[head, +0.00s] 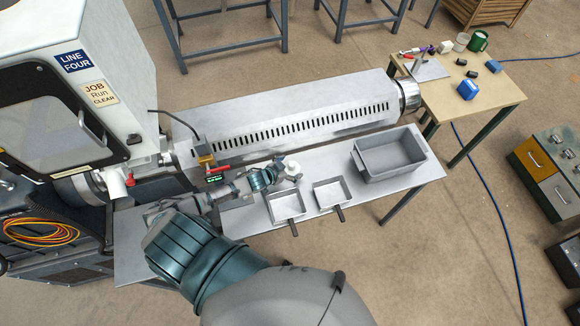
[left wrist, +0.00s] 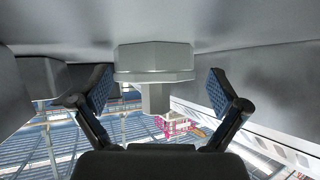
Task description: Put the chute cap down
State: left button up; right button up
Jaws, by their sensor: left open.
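The chute cap (left wrist: 154,68), a pale grey faceted piece with a wide flange and a narrower stem, shows in the left wrist view. It stands between the two fingers of my left gripper (left wrist: 158,92), with a gap on each side. The gripper is open. The cap's flange seems to meet the grey surface above it in that picture; contact is hard to tell. In the head view, a small white piece (head: 293,167), likely the cap, is at the end of my left arm, by my left gripper (head: 282,170), over the metal table's back edge. My right gripper is out of view.
On the metal table (head: 405,183) stand two small handled trays (head: 285,206) (head: 332,192) and a large grey bin (head: 388,155). The long slotted barrel housing (head: 285,112) runs behind. A wooden bench (head: 495,93) with small items is at upper right.

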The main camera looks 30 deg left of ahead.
pick_arm(q)
jog(key=shift+d+r, duration=0.15)
jog(key=shift+s+r, duration=0.15)
jog(key=shift+s, duration=0.1)
jog(key=p+v, duration=0.1)
jog(key=v, duration=1)
jog(key=shift+s, duration=0.1)
jog(key=shift+s+r, duration=0.1)
jog(key=shift+d, duration=0.1)
